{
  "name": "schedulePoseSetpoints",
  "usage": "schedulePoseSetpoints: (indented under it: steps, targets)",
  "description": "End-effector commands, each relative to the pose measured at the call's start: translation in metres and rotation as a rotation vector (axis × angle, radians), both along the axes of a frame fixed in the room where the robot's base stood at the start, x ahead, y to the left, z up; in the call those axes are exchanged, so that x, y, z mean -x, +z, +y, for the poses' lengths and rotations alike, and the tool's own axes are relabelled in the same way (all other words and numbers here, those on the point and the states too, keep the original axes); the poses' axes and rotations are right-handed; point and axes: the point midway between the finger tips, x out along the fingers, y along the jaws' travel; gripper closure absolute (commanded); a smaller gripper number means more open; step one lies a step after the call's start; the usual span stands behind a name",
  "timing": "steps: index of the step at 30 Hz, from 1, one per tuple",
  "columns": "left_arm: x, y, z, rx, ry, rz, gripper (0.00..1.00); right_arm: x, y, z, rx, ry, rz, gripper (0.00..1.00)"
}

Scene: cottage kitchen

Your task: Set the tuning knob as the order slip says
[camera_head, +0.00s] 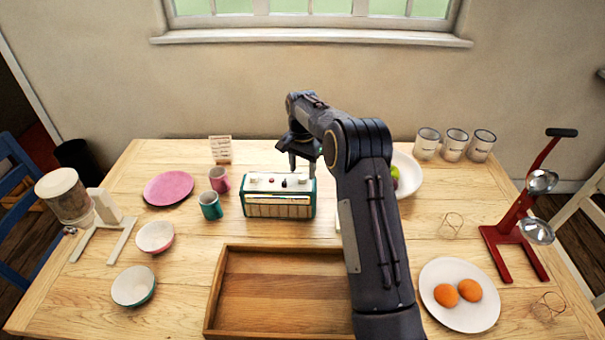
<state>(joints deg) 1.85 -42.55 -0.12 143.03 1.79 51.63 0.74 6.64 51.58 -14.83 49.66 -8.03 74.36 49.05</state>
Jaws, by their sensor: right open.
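A teal and white radio (279,208) stands upright near the middle of the table. Several small knobs sit along its white top, among them a red one (271,181) and a dark one (284,184); which is the tuning knob and how it is set are too small to tell. The order slip (221,149) stands upright behind and left of the radio, its print too small to read. My right gripper (302,168) is open, pointing down just above the right part of the radio's top, seemingly apart from the knobs. My left gripper is out of view.
A pink mug (219,180) and a teal mug (210,206) stand close left of the radio. A wooden tray (213,290) lies in front. My right arm partly covers a white bowl (408,177). A red stand (510,250) is at the right.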

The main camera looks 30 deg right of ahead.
Motion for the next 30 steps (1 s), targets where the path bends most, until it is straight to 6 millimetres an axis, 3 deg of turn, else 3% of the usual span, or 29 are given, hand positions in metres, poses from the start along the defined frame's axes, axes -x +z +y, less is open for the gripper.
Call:
schedulePoseSetpoints:
  steps: [9,30]
  targets:
    - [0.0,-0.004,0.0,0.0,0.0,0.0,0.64,0.0,0.048,-0.001,0.001,-0.001,-0.003,0.51]
    - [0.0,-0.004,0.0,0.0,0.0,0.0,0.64,0.005,0.061,-0.001,-0.009,0.011,-0.011,0.51]
